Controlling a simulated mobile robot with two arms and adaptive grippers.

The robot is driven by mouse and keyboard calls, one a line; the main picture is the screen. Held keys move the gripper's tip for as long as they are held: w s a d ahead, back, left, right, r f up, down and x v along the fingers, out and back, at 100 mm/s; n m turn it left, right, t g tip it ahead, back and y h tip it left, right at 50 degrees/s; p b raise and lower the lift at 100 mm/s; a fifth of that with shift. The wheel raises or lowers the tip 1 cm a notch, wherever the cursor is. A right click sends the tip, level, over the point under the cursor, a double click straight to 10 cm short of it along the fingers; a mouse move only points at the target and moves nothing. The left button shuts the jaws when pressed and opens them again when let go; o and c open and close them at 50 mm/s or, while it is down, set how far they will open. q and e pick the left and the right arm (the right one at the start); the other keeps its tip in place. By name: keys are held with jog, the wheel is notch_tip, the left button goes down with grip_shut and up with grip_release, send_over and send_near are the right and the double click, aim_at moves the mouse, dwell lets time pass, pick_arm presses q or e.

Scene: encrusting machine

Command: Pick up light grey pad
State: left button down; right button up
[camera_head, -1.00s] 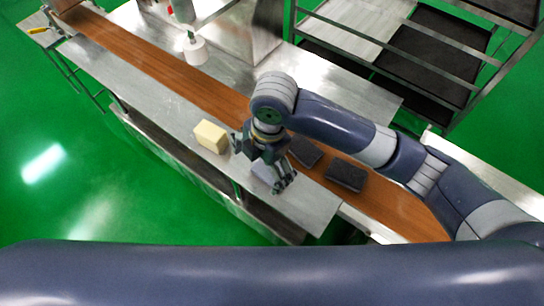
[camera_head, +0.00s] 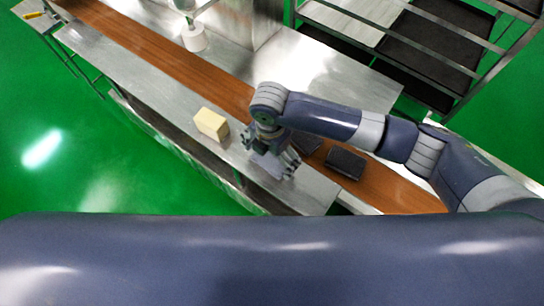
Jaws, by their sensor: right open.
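The light grey pad (camera_head: 268,164) lies on the steel table ledge in front of the brown belt. It is partly hidden by my right gripper (camera_head: 270,157). That gripper points down over the pad, open, with its fingers on either side of it. I cannot tell whether the fingers touch the pad. My left gripper is not in view.
A pale yellow block (camera_head: 212,124) stands left of the gripper on the steel ledge (camera_head: 140,88). Dark pads (camera_head: 345,163) lie on the brown belt (camera_head: 175,75) to the right. A rack with dark trays (camera_head: 435,48) stands behind. The ledge's front edge is close.

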jog(key=shift+f, duration=0.7)
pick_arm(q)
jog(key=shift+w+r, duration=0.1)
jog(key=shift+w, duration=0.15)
pick_arm(e)
jog(key=shift+f, duration=0.1)
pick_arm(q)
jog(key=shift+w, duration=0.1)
pick_arm(e)
jog(key=c, duration=0.8)
jog(key=shift+c, duration=0.2)
jog(key=shift+r, duration=0.55)
notch_tip(320, 180, up, 2)
jog(key=shift+s+r+b, duration=0.15)
jog(key=shift+r+b, duration=0.1)
jog(key=shift+b, duration=0.3)
pick_arm(q)
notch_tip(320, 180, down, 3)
jog(key=shift+b, duration=0.9)
pick_arm(e)
jog(key=s+d, duration=0.2)
jog(key=s, duration=0.5)
jog(key=s+d+r, duration=0.1)
jog(key=s, duration=0.7)
jog(key=shift+s+d+r, duration=0.15)
jog(key=shift+d+r, duration=0.1)
jog(key=shift+d, duration=0.1)
